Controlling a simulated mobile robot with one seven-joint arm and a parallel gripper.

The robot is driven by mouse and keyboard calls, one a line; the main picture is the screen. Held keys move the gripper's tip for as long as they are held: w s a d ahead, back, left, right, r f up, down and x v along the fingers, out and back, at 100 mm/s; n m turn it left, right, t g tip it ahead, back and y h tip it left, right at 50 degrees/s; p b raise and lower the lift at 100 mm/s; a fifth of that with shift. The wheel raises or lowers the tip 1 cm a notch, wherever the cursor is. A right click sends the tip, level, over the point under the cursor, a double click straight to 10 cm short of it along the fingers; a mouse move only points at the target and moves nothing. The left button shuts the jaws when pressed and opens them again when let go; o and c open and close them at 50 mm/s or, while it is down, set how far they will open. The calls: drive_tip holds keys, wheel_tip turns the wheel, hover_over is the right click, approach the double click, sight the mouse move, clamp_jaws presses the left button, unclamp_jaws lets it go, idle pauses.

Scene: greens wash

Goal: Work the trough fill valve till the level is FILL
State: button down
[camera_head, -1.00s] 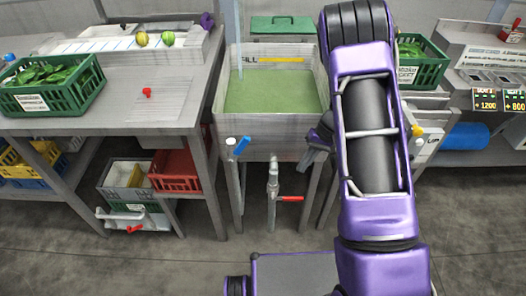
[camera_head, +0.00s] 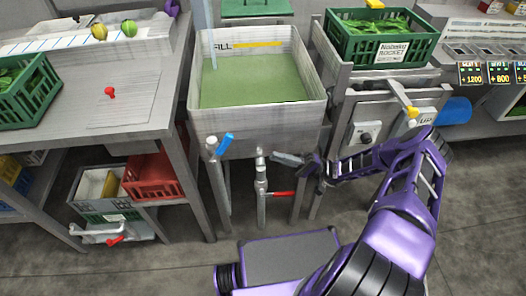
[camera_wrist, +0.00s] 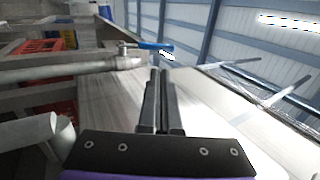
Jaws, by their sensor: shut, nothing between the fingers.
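The trough (camera_head: 309,118) holds green water (camera_head: 250,82). The water's back edge lies a little below the yellow line (camera_head: 258,44) marked FILL. A valve with a blue lever (camera_head: 226,145) is on a pipe at the trough's front left; the lever slants up to the right. The blue lever also shows in the wrist view (camera_wrist: 156,46), beyond the fingertips. A second valve with a red lever (camera_head: 284,194) is on the pipe below the trough. My gripper (camera_head: 278,157) is shut and empty, at the trough's front, right of the blue lever and apart from it.
A bench (camera_head: 100,122) with a green crate (camera_head: 24,98) stands left. A red crate (camera_head: 155,178) is beneath it. Another green crate (camera_head: 345,47) sits right of the trough. A panel with a knob (camera_head: 365,138) is below that crate. Floor in front is partly clear.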

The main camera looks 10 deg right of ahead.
sight(229, 141)
drive_tip(key=x, duration=1.2)
drive_tip(key=shift+a+p, duration=0.35)
drive_tip(key=shift+p, duration=0.1)
drive_tip(key=shift+r, duration=0.2)
drive_tip(key=r+h+p, duration=0.1)
drive_tip(key=p, duration=0.1)
drive_tip(key=a+r+h+p, duration=0.1)
drive_tip(key=p, duration=0.1)
drive_tip(key=shift+a+r+h+p, duration=0.1)
drive_tip(key=shift+a+h+p, duration=0.05)
drive_tip(key=shift+h+p, duration=0.25)
drive_tip(key=shift+a+r+h+p, duration=0.3)
drive_tip(key=shift+a+h+p, duration=0.35)
drive_tip(key=shift+h+p, duration=0.25)
drive_tip(key=shift+a, duration=0.5)
drive_tip(key=shift+a+r, duration=0.1)
drive_tip(key=shift+r, duration=0.05)
drive_tip(key=shift+w, duration=0.1)
